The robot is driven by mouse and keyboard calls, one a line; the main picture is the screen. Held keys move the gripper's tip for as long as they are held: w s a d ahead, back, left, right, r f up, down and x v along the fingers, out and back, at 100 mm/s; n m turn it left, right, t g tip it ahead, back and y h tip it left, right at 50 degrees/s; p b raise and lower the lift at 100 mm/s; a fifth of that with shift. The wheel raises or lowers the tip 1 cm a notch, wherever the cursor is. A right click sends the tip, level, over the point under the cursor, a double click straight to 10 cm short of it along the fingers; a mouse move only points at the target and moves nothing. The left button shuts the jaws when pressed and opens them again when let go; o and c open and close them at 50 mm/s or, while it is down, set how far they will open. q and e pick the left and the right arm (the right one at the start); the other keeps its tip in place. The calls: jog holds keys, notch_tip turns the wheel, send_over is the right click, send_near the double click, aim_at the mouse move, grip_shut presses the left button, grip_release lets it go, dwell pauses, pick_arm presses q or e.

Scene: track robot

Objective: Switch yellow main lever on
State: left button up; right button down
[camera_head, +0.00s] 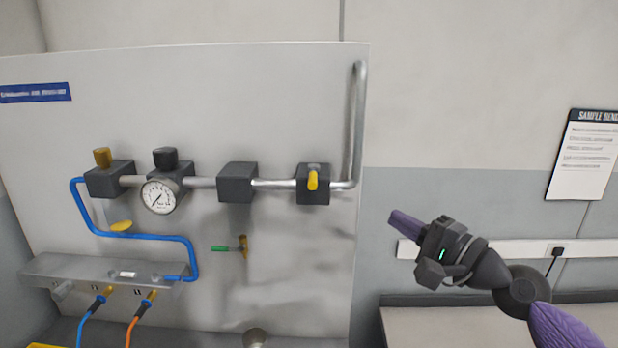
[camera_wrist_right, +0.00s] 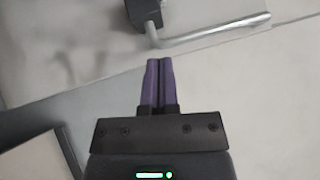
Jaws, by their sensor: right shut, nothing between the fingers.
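The yellow lever (camera_head: 313,180) sits on the front of a dark valve block (camera_head: 320,197) at the right end of the grey pipe run on the panel. It looks short and points roughly downward or toward me. My right gripper (camera_head: 393,214) is shut and empty, to the right of the lever and lower, apart from it. In the right wrist view the closed purple fingers (camera_wrist_right: 159,62) point toward a dark block (camera_wrist_right: 144,10) and a pipe at the top; no yellow shows there. My left gripper is out of view.
A green-handled valve (camera_head: 229,248) sits lower. A bent pipe (camera_head: 356,120) rises right of the lever. A bench (camera_head: 480,325) is lower right.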

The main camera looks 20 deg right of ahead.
jog(key=p, duration=0.4)
send_near(313, 176)
jog(key=w+d, duration=0.3)
jog(key=w, duration=0.1)
pick_arm(q)
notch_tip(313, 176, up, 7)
jog(key=p, duration=0.3)
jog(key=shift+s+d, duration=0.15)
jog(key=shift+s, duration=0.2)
pick_arm(e)
jog(key=w+a, duration=0.1)
jog(key=a, duration=0.1)
jog(key=w+a, duration=0.1)
jog(key=a, duration=0.1)
jog(key=shift+w, duration=0.2)
